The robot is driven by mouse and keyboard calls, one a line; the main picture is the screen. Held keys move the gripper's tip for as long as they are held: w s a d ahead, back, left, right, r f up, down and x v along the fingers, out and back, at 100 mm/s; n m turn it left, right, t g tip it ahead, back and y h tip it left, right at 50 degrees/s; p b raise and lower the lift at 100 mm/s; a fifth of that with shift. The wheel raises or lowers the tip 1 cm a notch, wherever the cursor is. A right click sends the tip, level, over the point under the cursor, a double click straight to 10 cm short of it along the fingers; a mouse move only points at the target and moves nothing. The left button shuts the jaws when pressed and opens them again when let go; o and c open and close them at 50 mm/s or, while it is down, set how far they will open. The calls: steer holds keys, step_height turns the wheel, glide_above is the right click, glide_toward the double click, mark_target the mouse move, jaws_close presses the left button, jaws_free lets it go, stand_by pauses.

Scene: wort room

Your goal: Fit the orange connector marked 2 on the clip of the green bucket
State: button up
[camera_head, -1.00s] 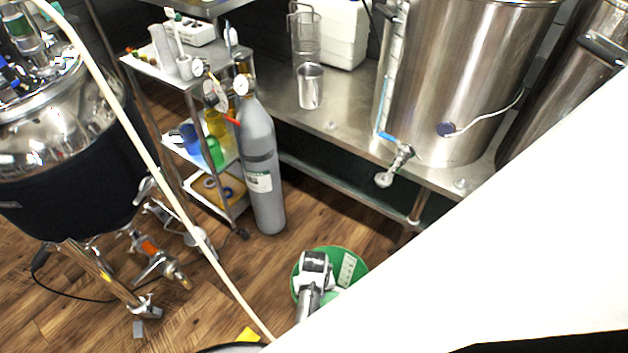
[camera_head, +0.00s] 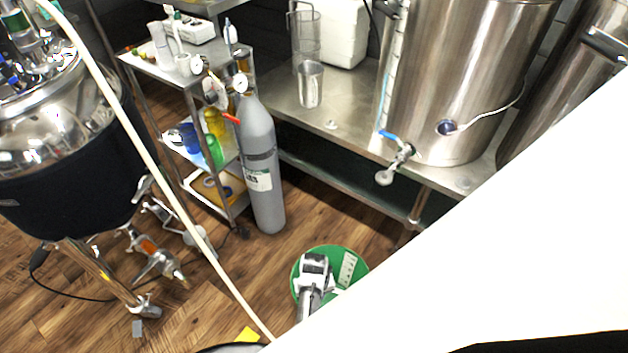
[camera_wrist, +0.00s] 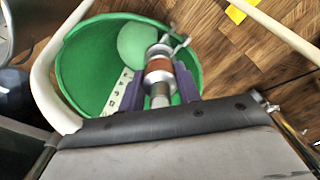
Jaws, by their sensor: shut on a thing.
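The green bucket (camera_head: 356,254) stands on the floor at lower centre in the head view. Its wall (camera_wrist: 75,65) fills the upper left of the wrist view. My gripper (camera_wrist: 159,86) is over the bucket, with its dark fingers shut on the orange connector (camera_wrist: 158,65), a metal fitting with an orange-brown band. Its number does not show. A thin metal lever sticks out at the connector's far end. A white marked strip (camera_wrist: 117,92) and a pale green round patch (camera_wrist: 138,42) show inside the bucket. I cannot make out the clip or any contact with it.
A pale hose (camera_head: 150,165) crosses the head view diagonally. A grey gas cylinder (camera_head: 260,165) and a shelf cart stand behind the bucket. A jacketed tank (camera_head: 65,185) with low fittings stands left. A steel bench with a large kettle (camera_head: 465,80) is behind. Wooden floor around the bucket is open.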

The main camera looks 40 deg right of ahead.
steer(key=shift+f, duration=0.2)
steer(key=o, duration=1.1)
steer(key=shift+o, duration=0.2)
step_height(320, 180, up, 14)
steer(key=p, duration=0.1)
